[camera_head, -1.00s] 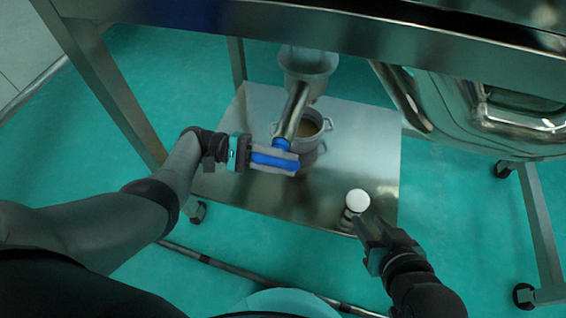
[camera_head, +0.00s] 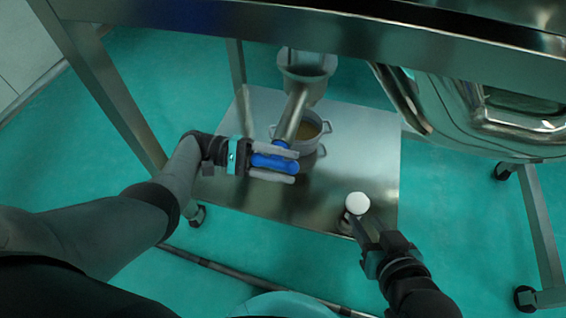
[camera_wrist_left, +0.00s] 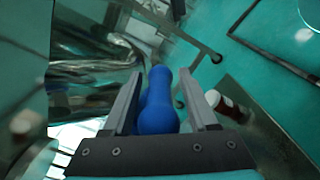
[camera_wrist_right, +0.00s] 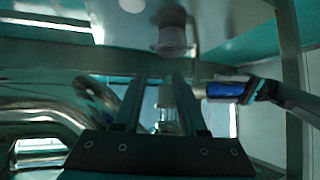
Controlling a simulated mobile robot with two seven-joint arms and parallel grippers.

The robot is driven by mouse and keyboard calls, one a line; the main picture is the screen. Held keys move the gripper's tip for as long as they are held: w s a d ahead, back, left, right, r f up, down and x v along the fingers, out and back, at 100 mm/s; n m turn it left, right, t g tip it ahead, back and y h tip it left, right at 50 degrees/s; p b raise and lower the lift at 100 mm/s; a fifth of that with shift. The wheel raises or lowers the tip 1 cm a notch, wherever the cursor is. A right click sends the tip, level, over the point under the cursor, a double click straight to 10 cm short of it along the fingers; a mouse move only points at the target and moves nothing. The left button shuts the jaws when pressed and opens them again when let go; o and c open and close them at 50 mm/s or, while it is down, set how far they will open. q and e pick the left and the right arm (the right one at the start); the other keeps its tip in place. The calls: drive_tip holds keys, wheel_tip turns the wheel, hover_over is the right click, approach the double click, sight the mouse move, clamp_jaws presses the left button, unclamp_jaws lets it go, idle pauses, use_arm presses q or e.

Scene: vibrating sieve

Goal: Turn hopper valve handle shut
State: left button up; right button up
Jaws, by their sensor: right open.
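The blue valve handle (camera_head: 275,163) sits at the lower end of a slanted metal pipe (camera_head: 291,120) under the hopper outlet (camera_head: 306,65). My left gripper (camera_head: 284,165) is open around the handle, one finger on each side. In the left wrist view the handle (camera_wrist_left: 158,103) lies between the fingers, with visible gaps beside it. It also shows in the right wrist view (camera_wrist_right: 226,90). My right gripper (camera_head: 362,219) is low at the right, beside a white-capped jar (camera_head: 357,202), and is open; whether it touches the jar is unclear.
A metal pot (camera_head: 311,133) with brownish contents stands under the pipe on a steel lower shelf (camera_head: 240,190). A steel frame beam (camera_head: 300,30) crosses above, with legs left and right. A shiny rounded metal body (camera_head: 460,110) hangs at the right.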

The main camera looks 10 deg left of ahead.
sight(261, 161)
use_arm(q)
drive_tip(key=a+b, duration=0.1)
drive_tip(key=a, duration=0.4)
drive_tip(key=shift+w+f, duration=0.1)
drive_tip(key=shift+a+b, duration=0.7)
drive_tip(key=shift+a, duration=0.6)
use_arm(e)
drive_tip(key=shift+w+a+r+t+y, duration=0.1)
drive_tip(key=shift+a+r+t+y, duration=0.25)
drive_tip(key=shift+a+t, duration=0.35)
drive_tip(key=shift+w+a+r+t+y, duration=0.1)
drive_tip(key=shift+a+r+t+y, duration=0.25)
drive_tip(key=shift+a+t, duration=0.3)
drive_tip(key=shift+w+a+r+t+y, duration=0.1)
drive_tip(key=shift+a+r+t+y, duration=0.1)
drive_tip(key=shift+a+t+y, duration=0.35)
